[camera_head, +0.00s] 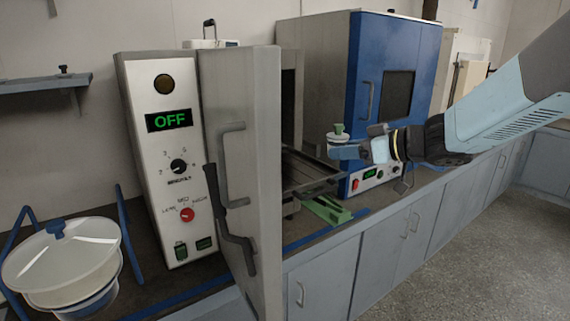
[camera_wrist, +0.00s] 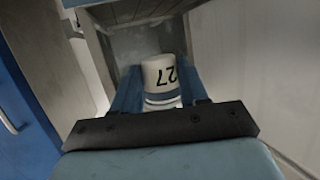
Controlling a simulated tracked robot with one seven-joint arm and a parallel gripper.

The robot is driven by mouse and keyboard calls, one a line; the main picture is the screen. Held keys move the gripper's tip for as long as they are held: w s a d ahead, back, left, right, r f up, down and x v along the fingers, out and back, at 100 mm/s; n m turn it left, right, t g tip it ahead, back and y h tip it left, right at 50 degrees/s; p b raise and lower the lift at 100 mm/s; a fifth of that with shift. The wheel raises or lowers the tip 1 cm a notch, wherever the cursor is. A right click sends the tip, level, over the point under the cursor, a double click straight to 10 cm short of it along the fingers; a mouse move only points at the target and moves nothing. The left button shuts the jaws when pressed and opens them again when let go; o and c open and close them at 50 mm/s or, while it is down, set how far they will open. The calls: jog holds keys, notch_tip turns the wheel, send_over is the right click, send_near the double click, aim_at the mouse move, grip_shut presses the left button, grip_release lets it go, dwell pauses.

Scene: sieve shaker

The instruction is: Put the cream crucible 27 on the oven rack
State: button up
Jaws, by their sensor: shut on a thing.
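The cream crucible 27 (camera_wrist: 162,76) is a small pale cup with a dark 27, upside down in the wrist view, and a blue-grey band. My gripper (camera_wrist: 160,92) is shut on it, a blue finger on each side. In the head view the crucible (camera_head: 338,138) shows as a pale piece with a green top at the tip of my gripper (camera_head: 346,147). The oven rack (camera_head: 308,170) sticks out of the open oven, to the left of and below the gripper. Rack bars (camera_wrist: 140,12) also show at the top of the wrist view.
The oven (camera_head: 160,215) reads OFF. Its tall door (camera_head: 243,190) stands open toward the front. A blue cabinet (camera_head: 395,85) with a window stands just behind the gripper. A green block (camera_head: 326,209) lies on the bench below the rack. A lidded white pot (camera_head: 62,262) stands at left.

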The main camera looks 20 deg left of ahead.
aim_at(295, 174)
jog(key=shift+w+a+f, duration=0.15)
jog(key=shift+w+a, duration=0.2)
jog(key=shift+w, duration=0.15)
jog(key=x, duration=0.3)
jog(key=f+x, duration=0.1)
jog(key=x, duration=0.3)
jog(key=f+x, duration=0.1)
jog(key=x, duration=0.3)
jog(key=shift+w+a+f, duration=0.25)
jog(key=shift+a+f, duration=0.4)
jog(key=shift+a, duration=0.05)
jog(key=shift+w+a+f, duration=0.25)
jog(key=shift+a+f, duration=0.35)
jog(key=shift+a, duration=0.05)
jog(key=shift+f, duration=0.3)
